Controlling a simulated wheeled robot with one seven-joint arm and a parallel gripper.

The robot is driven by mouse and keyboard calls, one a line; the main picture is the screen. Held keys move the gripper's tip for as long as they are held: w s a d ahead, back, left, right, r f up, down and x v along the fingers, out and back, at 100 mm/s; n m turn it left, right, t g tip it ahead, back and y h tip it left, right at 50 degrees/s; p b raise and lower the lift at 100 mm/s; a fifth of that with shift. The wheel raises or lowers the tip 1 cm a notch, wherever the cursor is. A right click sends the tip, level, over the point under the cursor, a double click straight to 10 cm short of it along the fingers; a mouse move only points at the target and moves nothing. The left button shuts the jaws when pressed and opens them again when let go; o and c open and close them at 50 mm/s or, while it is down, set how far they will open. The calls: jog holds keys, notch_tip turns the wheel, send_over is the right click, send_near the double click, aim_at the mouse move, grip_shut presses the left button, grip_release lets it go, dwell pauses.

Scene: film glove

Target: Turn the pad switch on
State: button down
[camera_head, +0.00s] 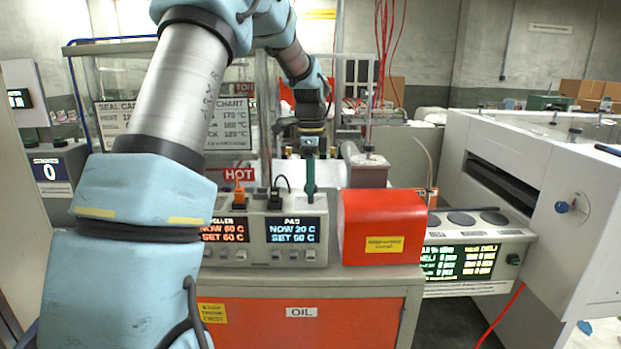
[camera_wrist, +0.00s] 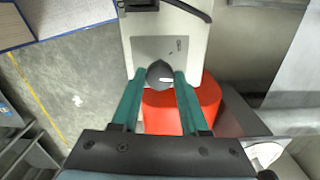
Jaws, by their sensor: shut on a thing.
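The pad controller (camera_head: 257,255) is a light grey box with two displays. Its right pad display (camera_head: 292,230) reads NOW 20 C, SET 50 C. The pad switch (camera_wrist: 156,70) is a dark round knob with a white mark on a metal plate (camera_wrist: 185,47) on the box; the mark points right in the wrist view. My gripper (camera_head: 310,188) reaches down to the top of the box; in the wrist view its teal fingers (camera_wrist: 160,78) are shut on the knob, one on each side. The knob is hidden in the head view.
A red cover (camera_head: 383,225) stands close right of the controller and shows below the knob in the wrist view (camera_wrist: 163,117). A grey machine (camera_head: 530,180) stands at right.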

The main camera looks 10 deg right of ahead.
jog(key=m+p, duration=0.1)
jog(key=m, duration=0.3)
jog(key=shift+r+p, duration=0.1)
jog(key=shift+p, duration=0.25)
jog(key=shift+m+p, duration=0.7)
jog(key=shift+m, duration=1.1)
jog(key=shift+c, duration=2.1)
grip_release()
notch_tip(320, 180, up, 11)
jog(key=b, duration=0.3)
jog(key=shift+f, duration=0.2)
